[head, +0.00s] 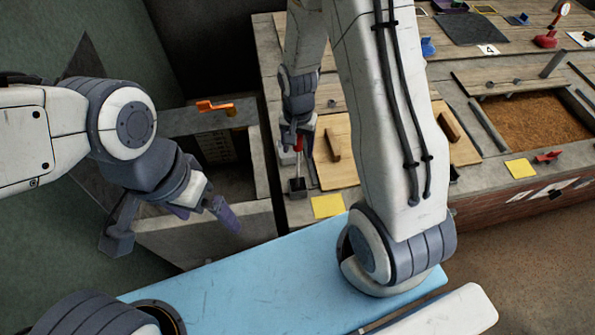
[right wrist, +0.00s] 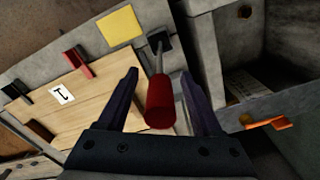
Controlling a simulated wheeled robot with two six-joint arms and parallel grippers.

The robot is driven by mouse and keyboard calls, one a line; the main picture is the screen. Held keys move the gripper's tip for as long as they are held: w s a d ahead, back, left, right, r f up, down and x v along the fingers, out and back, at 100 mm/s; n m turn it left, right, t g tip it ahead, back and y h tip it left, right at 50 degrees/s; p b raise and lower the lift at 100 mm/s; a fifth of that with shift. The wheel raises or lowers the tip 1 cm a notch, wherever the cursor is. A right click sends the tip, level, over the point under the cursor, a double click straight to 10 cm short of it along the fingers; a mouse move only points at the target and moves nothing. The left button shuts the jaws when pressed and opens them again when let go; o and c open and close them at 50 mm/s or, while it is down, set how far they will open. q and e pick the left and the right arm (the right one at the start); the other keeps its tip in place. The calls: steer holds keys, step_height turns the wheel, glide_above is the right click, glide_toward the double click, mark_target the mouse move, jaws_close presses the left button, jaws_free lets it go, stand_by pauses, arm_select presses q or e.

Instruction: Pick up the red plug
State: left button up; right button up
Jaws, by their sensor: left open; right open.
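The red plug (right wrist: 160,103) is a red cylinder on a thin metal rod that rises from a small dark base (right wrist: 160,41). In the head view the red plug (head: 299,144) is partly hidden by my right gripper. My right gripper (right wrist: 160,76) is open, with one finger on each side of the red plug and visible gaps between. It also shows in the head view (head: 297,138), above the counter's near left corner. My left gripper (head: 172,227) is open and empty, over the front of the grey bin at the left.
A grey open bin (head: 205,235) with an orange handle (head: 215,107) stands left of the counter. A wooden lid (right wrist: 75,98) with a label and a yellow square (right wrist: 121,25) lie near the plug. A grain-filled recess (head: 530,120) and a red lever (head: 547,157) are at right.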

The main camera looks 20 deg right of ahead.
jaws_close()
stand_by(1.3)
